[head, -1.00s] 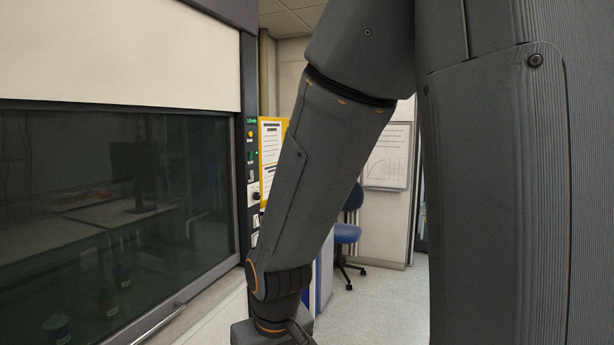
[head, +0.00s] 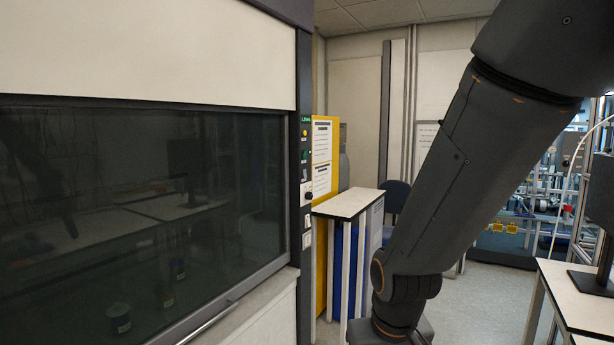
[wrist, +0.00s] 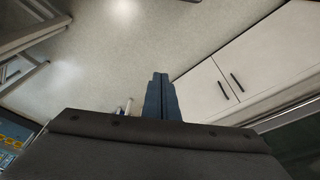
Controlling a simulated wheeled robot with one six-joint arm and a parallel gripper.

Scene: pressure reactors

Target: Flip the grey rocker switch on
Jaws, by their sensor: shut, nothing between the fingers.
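The dark control column (head: 305,170) stands at the right edge of the fume hood in the head view. It carries a yellow button (head: 305,133), a small grey-white fitting (head: 304,172), a dark knob (head: 308,195) and pale fittings lower down. I cannot tell for sure which of these is the grey rocker switch, nor its position. My gripper (wrist: 160,76) shows in the wrist view, its dark fingers shut together and empty, pointing over the floor. It touches nothing there. In the head view my arm hangs to the right of the column; the gripper is out of sight below.
The hood's dark glass sash (head: 140,220) fills the left, with a metal handle (head: 208,322). A white-topped bench (head: 348,203) stands just beyond the column. Another table (head: 585,297) is at right. White cabinet doors (wrist: 205,92) show in the wrist view. Floor between is clear.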

